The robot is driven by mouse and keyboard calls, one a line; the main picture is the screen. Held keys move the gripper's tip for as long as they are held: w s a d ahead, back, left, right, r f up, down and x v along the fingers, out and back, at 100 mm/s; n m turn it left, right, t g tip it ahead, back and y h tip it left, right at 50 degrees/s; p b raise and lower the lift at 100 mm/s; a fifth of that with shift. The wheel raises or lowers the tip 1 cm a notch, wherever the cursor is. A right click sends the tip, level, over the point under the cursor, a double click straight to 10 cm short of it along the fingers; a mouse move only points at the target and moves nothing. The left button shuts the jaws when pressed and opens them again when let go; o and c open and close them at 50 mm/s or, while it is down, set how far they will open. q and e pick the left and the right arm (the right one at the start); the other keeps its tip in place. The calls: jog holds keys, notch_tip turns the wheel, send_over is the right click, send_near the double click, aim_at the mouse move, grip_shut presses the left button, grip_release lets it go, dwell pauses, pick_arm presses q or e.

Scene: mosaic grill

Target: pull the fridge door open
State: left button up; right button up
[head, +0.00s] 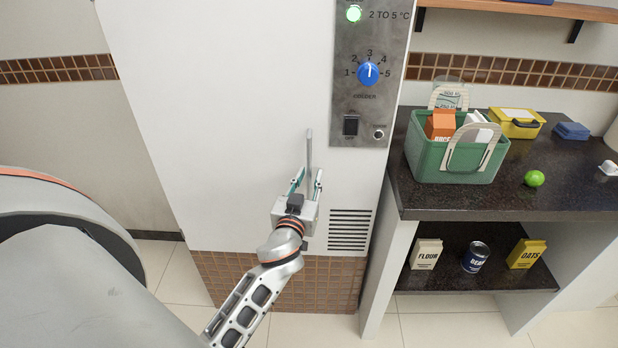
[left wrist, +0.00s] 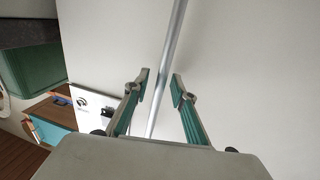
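The white fridge door (head: 215,120) stands shut in the middle of the head view. Its vertical grey bar handle (head: 309,150) is on the right part of the door, left of the control panel. My left gripper (head: 306,182) is at the lower part of the handle with its fingers pointing up along the door. In the left wrist view the handle (left wrist: 172,60) runs between the two open fingertips (left wrist: 160,88), with a gap to each finger. The handle's lower end is hidden behind the gripper. My right gripper is not in view.
The control panel (head: 371,75) has a blue dial, and a vent (head: 349,229) lies below. Right of the fridge, a dark counter (head: 430,200) holds a green basket (head: 440,165), a yellow box (head: 516,123) and a lime (head: 534,178). Floor (head: 165,275) is free at left.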

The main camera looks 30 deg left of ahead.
pick_arm(q)
grip_shut()
jog(key=shift+s, duration=0.1)
